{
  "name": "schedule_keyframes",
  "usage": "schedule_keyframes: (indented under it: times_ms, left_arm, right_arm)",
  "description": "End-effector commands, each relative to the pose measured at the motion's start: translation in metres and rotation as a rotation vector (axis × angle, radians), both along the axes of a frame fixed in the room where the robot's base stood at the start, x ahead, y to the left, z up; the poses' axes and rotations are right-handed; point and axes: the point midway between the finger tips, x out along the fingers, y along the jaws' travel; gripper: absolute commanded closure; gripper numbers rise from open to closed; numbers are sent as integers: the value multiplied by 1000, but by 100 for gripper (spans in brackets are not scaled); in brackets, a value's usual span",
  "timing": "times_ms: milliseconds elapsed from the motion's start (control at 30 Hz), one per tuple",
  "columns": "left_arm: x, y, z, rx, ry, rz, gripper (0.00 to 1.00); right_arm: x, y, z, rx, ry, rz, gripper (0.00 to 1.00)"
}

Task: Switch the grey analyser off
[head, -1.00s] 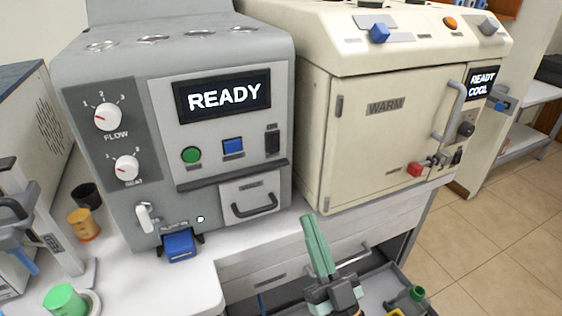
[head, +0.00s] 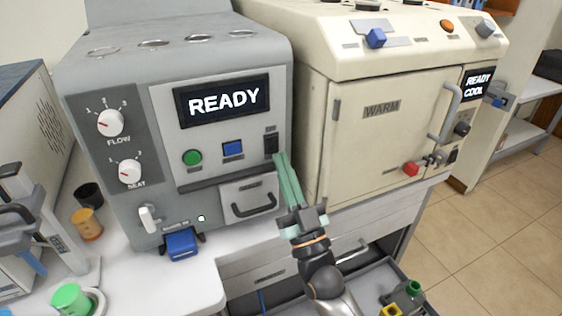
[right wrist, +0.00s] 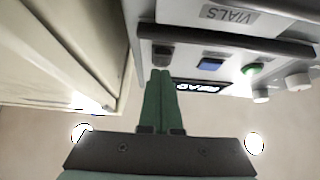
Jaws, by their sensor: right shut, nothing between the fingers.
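The grey analyser (head: 215,170) stands on the counter at the left in the head view, its screen (head: 222,101) reading READY. A black rocker switch (head: 271,143) sits on its front panel, right of a blue button (head: 233,149) and a green button (head: 192,157). My right gripper (head: 279,156) is shut and empty, its green fingertips just below the switch. Whether they touch it I cannot tell. In the right wrist view the shut fingers (right wrist: 159,75) point towards the dark switch (right wrist: 163,55). My left gripper is not in view.
A cream oven-like machine (head: 385,115) marked WARM stands close on the analyser's right. The analyser's drawer handle (head: 254,207) juts out below the switch. A blue piece (head: 181,244) sits at its base. An open drawer (head: 375,290) holds coloured items at the bottom.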

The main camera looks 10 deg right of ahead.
Motion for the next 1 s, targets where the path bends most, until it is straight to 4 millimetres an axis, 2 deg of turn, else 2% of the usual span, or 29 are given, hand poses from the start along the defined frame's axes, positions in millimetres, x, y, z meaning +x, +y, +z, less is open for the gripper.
schedule_keyframes:
  times_ms: [200, 567, 667, 800, 833, 1000]
  left_arm:
    - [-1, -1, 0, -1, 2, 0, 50]
    - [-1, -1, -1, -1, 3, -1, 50]
    - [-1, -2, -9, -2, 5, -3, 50]
    - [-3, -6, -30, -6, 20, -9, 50]
    - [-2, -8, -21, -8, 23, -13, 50]
    - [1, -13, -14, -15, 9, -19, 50]
  right_arm:
    - [12, 2, -2, 0, 0, 0, 100]
    - [12, 2, -3, 0, -1, 0, 100]
    - [14, 3, -6, 3, -16, 0, 100]
    - [20, 4, -12, 13, -64, 1, 100]
    - [19, 4, -5, 12, -60, 1, 100]
    - [19, 3, -4, 12, -56, 1, 100]
